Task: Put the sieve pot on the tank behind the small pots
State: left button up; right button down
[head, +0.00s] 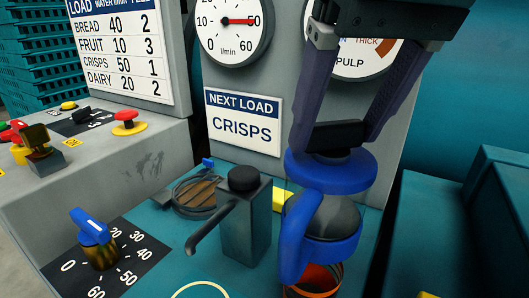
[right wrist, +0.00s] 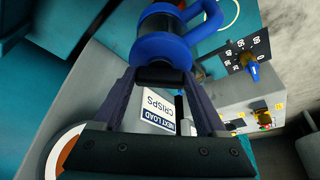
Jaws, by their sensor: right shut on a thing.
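A blue and dark grey pot with a large blue handle (head: 300,235), which I take for the sieve pot, hangs upright in my right gripper (head: 336,135). The gripper is shut on the black knob above its blue rim. The right wrist view also shows the pot (right wrist: 158,30) beyond the fingertips (right wrist: 162,78). An orange-red ring (head: 318,290) shows just under the pot; I cannot tell whether they touch. The teal top (head: 190,240), perhaps the tank, lies below. I cannot make out small pots for sure. My left gripper is not in view.
A dark tap (head: 245,205) stands on the teal top left of the pot. A blue dial knob (head: 93,232), a coiled item (head: 197,193) and a red button (head: 127,120) are farther left. Behind stands a grey panel with gauges and a CRISPS sign (head: 243,122).

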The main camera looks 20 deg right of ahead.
jog(key=w+d, duration=1.1)
jog(key=d, duration=0.2)
notch_tip(320, 180, down, 12)
jog(key=b, duration=0.1)
jog(key=shift+r, duration=0.25)
grip_release()
jog(key=shift+f, duration=0.15)
jog(key=p+v, duration=0.1)
jog(key=v, duration=1.1)
jog(key=shift+p, duration=0.4)
